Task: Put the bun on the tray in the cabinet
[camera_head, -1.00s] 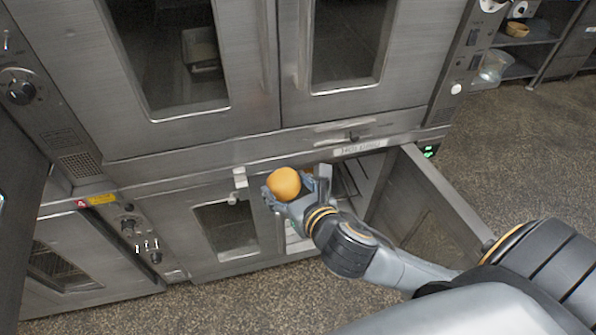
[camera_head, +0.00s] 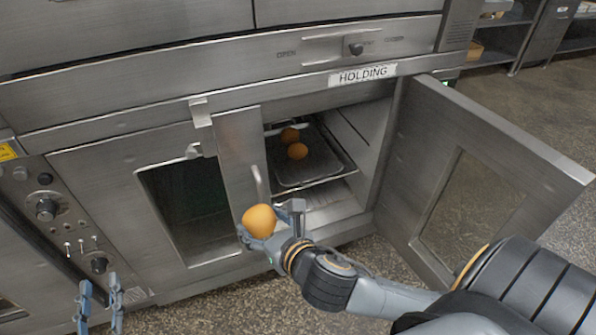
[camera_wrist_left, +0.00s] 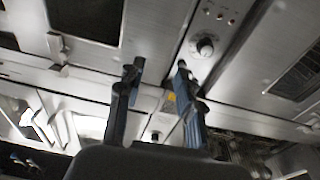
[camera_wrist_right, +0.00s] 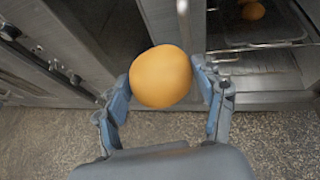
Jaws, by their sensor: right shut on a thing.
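The bun (camera_head: 259,220) is round and golden orange. My right gripper (camera_head: 272,228) is shut on it, in front of the open cabinet (camera_head: 372,125) labelled HOLDING. In the right wrist view the bun (camera_wrist_right: 161,76) sits between both fingers, clear of the cabinet. The tray also shows at the top right of the right wrist view (camera_wrist_right: 284,32). My left gripper (camera_head: 98,297) is open and empty at the lower left; its fingers stand apart in the left wrist view (camera_wrist_left: 157,95).
The cabinet's right door (camera_head: 470,170) stands wide open. A narrow steel panel with a handle (camera_head: 240,155) stands at the opening's left side, close to the held bun. A control panel with knobs (camera_head: 46,208) is at the left. Speckled floor (camera_head: 400,300) lies below.

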